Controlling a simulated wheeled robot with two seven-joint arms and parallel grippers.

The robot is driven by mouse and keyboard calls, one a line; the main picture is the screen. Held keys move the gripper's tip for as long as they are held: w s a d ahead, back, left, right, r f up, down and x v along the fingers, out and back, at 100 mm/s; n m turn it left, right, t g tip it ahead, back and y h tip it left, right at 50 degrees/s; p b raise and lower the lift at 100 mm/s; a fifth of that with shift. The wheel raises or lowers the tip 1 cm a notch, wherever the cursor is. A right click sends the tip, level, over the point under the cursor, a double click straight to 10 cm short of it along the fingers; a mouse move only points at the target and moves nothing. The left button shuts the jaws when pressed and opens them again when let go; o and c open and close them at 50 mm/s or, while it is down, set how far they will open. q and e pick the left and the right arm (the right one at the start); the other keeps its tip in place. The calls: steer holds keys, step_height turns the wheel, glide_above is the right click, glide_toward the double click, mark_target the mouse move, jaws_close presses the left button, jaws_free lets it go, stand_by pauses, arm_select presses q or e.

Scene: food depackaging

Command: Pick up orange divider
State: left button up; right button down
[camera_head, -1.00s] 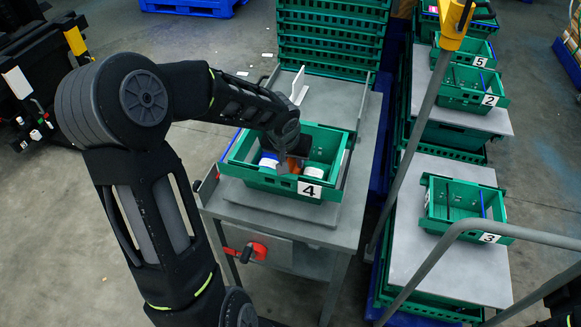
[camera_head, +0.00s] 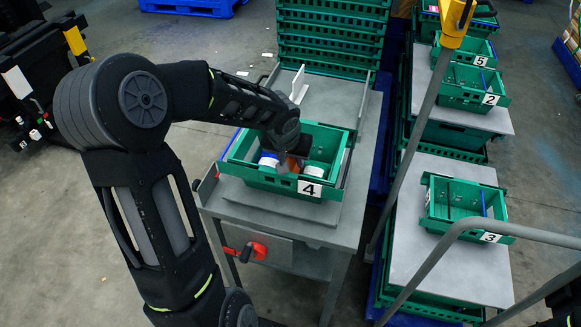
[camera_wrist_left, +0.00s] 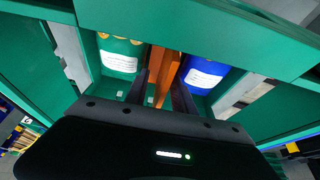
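The orange divider (camera_wrist_left: 168,77) stands between the two dark fingers of my left gripper (camera_wrist_left: 165,85) in the left wrist view. The fingers lie close along both its sides. I cannot tell whether they press on it or leave a small gap. In the head view my left gripper (camera_head: 297,150) reaches down into the green crate numbered 4 (camera_head: 262,177), and a little of the divider shows under it. My right gripper is not in view.
Inside the crate, a green can (camera_wrist_left: 119,57) and a blue can (camera_wrist_left: 203,73) stand on either side of the divider. The crate rests on a grey table (camera_head: 340,215). Stacked green crates (camera_head: 330,35) stand behind, and more numbered crates stand on the right.

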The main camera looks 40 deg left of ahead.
arm_select(q)
steer(key=shift+c, duration=0.3)
jaws_close()
stand_by(0.4)
steer(key=shift+r+p, duration=0.4)
steer(key=shift+p, duration=0.25)
step_height(320, 180, up, 10)
steer(key=shift+f+b, duration=0.2)
steer(key=shift+b, duration=0.1)
